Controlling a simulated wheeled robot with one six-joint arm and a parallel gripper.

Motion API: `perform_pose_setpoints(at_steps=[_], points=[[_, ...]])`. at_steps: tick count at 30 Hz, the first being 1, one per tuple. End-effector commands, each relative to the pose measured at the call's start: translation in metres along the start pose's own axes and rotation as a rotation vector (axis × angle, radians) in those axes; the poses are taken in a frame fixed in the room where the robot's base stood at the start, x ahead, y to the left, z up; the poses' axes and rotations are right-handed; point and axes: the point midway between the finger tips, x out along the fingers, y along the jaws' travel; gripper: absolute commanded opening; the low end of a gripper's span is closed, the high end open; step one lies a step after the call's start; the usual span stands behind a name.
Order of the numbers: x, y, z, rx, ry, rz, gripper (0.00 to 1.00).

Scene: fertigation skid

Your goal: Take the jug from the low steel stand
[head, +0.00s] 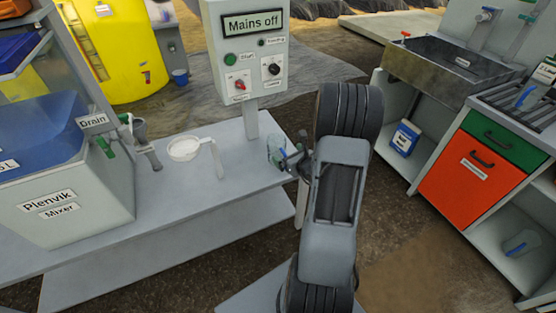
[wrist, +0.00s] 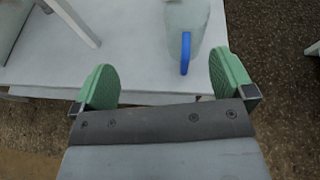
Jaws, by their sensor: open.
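The jug is a clear, pale greenish vessel (head: 275,150) on the right end of the low steel stand (head: 185,215). In the wrist view the jug (wrist: 186,18) stands ahead of my gripper, cut off by the top edge, with its blue handle (wrist: 186,54) facing me. My gripper (wrist: 164,78) is open, with green pads spread apart and nothing between them. The handle lies just beyond the pads, a little right of the middle. In the head view my gripper (head: 293,160) is beside the jug and partly hidden by my arm.
A white strainer (head: 185,149) with a handle lies left of the jug. A control box (head: 245,50) on a post stands behind. The Plenvik mixer tank (head: 75,205) fills the stand's left. Another jug (head: 519,243) sits in the right cabinet's low shelf.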

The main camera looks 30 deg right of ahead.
Motion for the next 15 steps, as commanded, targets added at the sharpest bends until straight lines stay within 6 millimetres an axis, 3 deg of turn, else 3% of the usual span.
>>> perform_pose_setpoints(at_steps=[1,5,15], points=[[0.001,-0.01,-0.013,0.039,0.006,-0.041,1.0],[0.009,-0.024,-0.026,0.094,0.012,-0.1,1.0],[0.065,-0.034,-0.029,0.105,0.012,-0.115,1.0]])
